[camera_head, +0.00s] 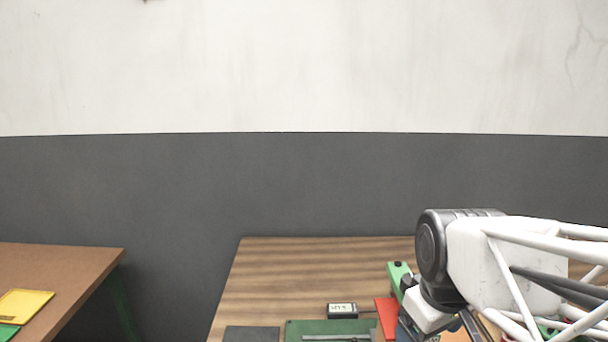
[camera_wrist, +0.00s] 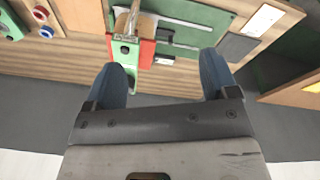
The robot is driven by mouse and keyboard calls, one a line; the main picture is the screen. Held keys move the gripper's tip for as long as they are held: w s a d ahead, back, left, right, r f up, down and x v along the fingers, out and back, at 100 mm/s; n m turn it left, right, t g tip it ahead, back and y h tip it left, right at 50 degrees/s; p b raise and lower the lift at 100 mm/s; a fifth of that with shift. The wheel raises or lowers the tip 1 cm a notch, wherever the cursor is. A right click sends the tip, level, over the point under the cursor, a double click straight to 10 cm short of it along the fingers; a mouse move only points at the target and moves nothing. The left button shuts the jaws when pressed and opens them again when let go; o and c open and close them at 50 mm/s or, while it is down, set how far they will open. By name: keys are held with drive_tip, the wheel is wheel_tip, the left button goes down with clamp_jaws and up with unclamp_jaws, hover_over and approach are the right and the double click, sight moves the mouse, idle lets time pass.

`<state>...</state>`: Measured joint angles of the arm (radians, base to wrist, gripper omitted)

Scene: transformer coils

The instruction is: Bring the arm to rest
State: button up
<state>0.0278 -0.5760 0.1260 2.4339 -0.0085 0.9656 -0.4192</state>
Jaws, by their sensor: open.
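My gripper (camera_wrist: 161,62) is open in the wrist view, with its two blue fingers wide apart and nothing held between them. Beyond the fingers lies the wooden table (camera_wrist: 75,48) with a green-and-red item (camera_wrist: 146,54) on it, seen in the gap. In the head view my arm reaches in from the right edge and bends down over the table (camera_head: 300,265). The fingertips cannot be made out there. A green piece (camera_head: 397,270) and a red piece (camera_head: 386,318) show just left of my wrist.
A green mat (camera_head: 300,328) with a metal tool, a small display device (camera_head: 342,310) and a dark pad (camera_head: 252,334) lie left of my arm. Red and blue rings (camera_wrist: 40,14) show in the wrist view. A brown table (camera_head: 60,270) stands left across a gap.

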drive_tip(key=s+m, duration=0.1)
drive_tip(key=s+f+m, duration=0.1)
drive_tip(key=s+m, duration=0.2)
drive_tip(key=shift+s+a+f+m, duration=0.15)
drive_tip(key=shift+a+f+m, duration=0.05)
drive_tip(key=shift+a+m, duration=0.2)
idle(1.0)
